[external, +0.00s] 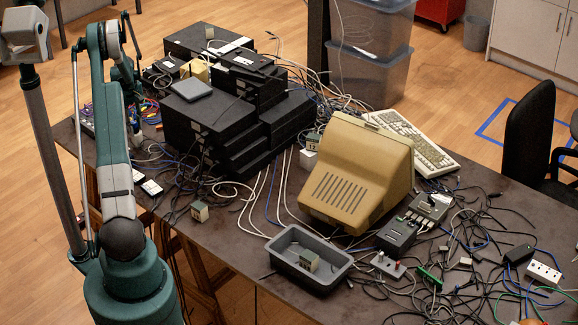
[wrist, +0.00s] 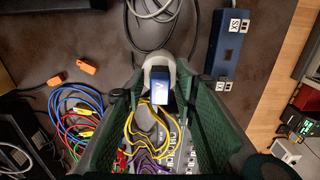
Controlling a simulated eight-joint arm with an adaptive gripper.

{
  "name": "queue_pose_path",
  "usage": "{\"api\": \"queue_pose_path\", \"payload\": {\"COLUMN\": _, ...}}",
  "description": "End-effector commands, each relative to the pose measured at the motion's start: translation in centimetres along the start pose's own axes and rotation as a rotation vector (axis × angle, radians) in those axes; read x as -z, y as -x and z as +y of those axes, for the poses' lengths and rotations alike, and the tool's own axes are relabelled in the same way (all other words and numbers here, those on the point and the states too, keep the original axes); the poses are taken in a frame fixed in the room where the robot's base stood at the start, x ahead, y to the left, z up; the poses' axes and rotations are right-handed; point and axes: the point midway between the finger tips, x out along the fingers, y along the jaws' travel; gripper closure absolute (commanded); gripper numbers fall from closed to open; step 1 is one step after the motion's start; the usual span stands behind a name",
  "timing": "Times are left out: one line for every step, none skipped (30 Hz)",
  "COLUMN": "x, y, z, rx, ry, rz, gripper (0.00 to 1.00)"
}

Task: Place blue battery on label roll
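The blue battery (wrist: 161,92), a small blue block with a pale marking, shows in the wrist view between my fingertips. A pale grey rounded thing (wrist: 160,64), possibly the label roll, shows right behind it. I cannot tell whether the two touch or whether one rests on the other. My gripper (wrist: 160,93) has its two green fingers spread, with a gap on either side of the battery. In the external view my arm reaches to the table's far left end, and my gripper there is mostly hidden behind it. I cannot make out the battery in that view.
Coloured cables (wrist: 86,112) lie left of my gripper, with yellow and purple ones between the fingers. A dark blue power strip (wrist: 230,50) lies to the right, near the table edge. Orange connectors (wrist: 56,81) lie left. Stacked black boxes (external: 205,120) stand beside my gripper.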

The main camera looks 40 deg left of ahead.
Motion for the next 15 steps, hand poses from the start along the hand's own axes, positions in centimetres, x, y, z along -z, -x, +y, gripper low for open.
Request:
{"api": "queue_pose_path", "payload": {"x": 0.0, "y": 0.1, "z": 0.0, "rx": 0.000, "ry": 0.000, "rz": 0.000, "gripper": 0.71}}
{"api": "queue_pose_path", "payload": {"x": 0.0, "y": 0.1, "z": 0.0, "rx": 0.000, "ry": 0.000, "rz": 0.000, "gripper": 0.71}}
{"api": "queue_pose_path", "payload": {"x": 0.0, "y": 0.2, "z": 0.0, "rx": 0.000, "ry": 0.000, "rz": 0.000, "gripper": 0.71}}
{"api": "queue_pose_path", "payload": {"x": 0.0, "y": 0.3, "z": 0.0, "rx": 0.000, "ry": 0.000, "rz": 0.000, "gripper": 0.71}}
{"api": "queue_pose_path", "payload": {"x": 0.0, "y": 0.5, "z": 0.0, "rx": 0.000, "ry": 0.000, "rz": 0.000, "gripper": 0.71}}
{"api": "queue_pose_path", "payload": {"x": 0.0, "y": 0.8, "z": 0.0, "rx": 0.000, "ry": 0.000, "rz": 0.000, "gripper": 0.71}}
{"api": "queue_pose_path", "payload": {"x": 0.0, "y": 1.0, "z": 0.0, "rx": 0.000, "ry": 0.000, "rz": 0.000, "gripper": 0.71}}
{"api": "queue_pose_path", "payload": {"x": 0.0, "y": 1.3, "z": 0.0, "rx": 0.000, "ry": 0.000, "rz": 0.000, "gripper": 0.71}}
{"api": "queue_pose_path", "payload": {"x": 0.0, "y": 1.7, "z": 0.0, "rx": 0.000, "ry": 0.000, "rz": 0.000, "gripper": 0.71}}
{"api": "queue_pose_path", "payload": {"x": 0.0, "y": 2.0, "z": 0.0, "rx": 0.000, "ry": 0.000, "rz": 0.000, "gripper": 0.71}}
{"api": "queue_pose_path", "payload": {"x": 0.0, "y": 2.4, "z": 0.0, "rx": 0.000, "ry": 0.000, "rz": 0.000, "gripper": 0.71}}
{"api": "queue_pose_path", "payload": {"x": 0.0, "y": 2.9, "z": 0.0, "rx": 0.000, "ry": 0.000, "rz": 0.000, "gripper": 0.71}}
{"api": "queue_pose_path", "payload": {"x": 0.0, "y": 3.4, "z": 0.0, "rx": 0.000, "ry": 0.000, "rz": 0.000, "gripper": 0.71}}
{"api": "queue_pose_path", "payload": {"x": 0.0, "y": 3.8, "z": 0.0, "rx": 0.000, "ry": 0.000, "rz": 0.000, "gripper": 0.71}}
{"api": "queue_pose_path", "payload": {"x": 0.0, "y": 4.5, "z": 0.0, "rx": 0.000, "ry": 0.000, "rz": 0.000, "gripper": 0.71}}
